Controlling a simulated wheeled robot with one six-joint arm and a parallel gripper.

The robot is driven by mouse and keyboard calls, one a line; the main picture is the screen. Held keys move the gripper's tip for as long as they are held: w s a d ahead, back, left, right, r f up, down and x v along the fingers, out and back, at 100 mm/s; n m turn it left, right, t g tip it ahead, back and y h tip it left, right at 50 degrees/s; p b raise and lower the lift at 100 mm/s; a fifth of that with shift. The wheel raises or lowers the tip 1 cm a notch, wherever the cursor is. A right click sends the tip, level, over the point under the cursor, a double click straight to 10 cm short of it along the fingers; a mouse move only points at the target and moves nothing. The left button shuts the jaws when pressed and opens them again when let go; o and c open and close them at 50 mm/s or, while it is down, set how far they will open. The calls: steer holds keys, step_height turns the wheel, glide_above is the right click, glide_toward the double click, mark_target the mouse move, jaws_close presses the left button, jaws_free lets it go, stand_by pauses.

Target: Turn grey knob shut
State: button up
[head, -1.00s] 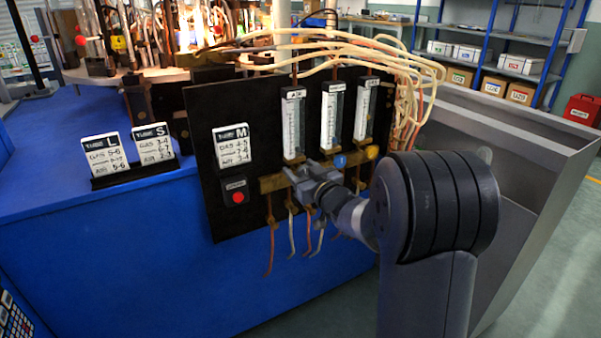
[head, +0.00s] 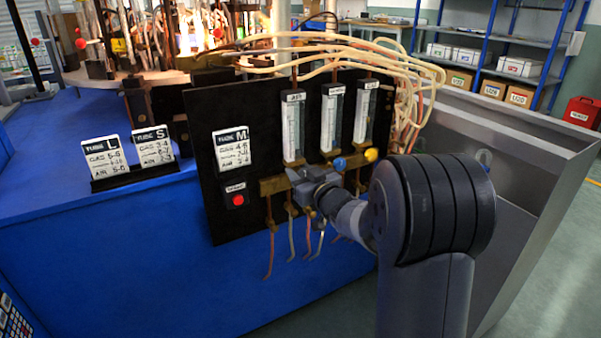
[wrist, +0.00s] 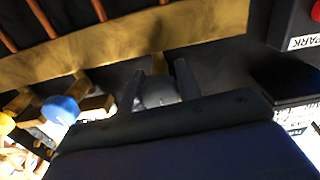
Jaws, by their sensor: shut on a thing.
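The grey knob (wrist: 158,92) shows in the wrist view between my two dark fingers, at the brass manifold under the flow meters. My gripper (wrist: 160,80) is shut on it, with a finger on either side. In the head view my gripper (head: 306,183) is at the left end of the brass manifold (head: 272,186), below the leftmost flow meter (head: 292,128). The knob is hidden there behind the gripper. How far the knob is turned cannot be told.
A blue knob (head: 339,163) and a yellow knob (head: 371,155) sit to the right. A red button (head: 238,199) is to the left on the black panel (head: 215,185). Thin tubes (head: 270,250) hang below. Label cards (head: 105,158) stand on the blue table (head: 50,195).

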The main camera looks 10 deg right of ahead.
steer(key=shift+m+p, duration=0.5)
steer(key=shift+p, duration=0.05)
steer(key=o, duration=0.9)
steer(key=shift+o, duration=0.2)
steer(key=p+v, duration=0.2)
steer(key=v, duration=0.8)
steer(key=shift+s, duration=0.4)
steer(key=shift+w+d, duration=0.1)
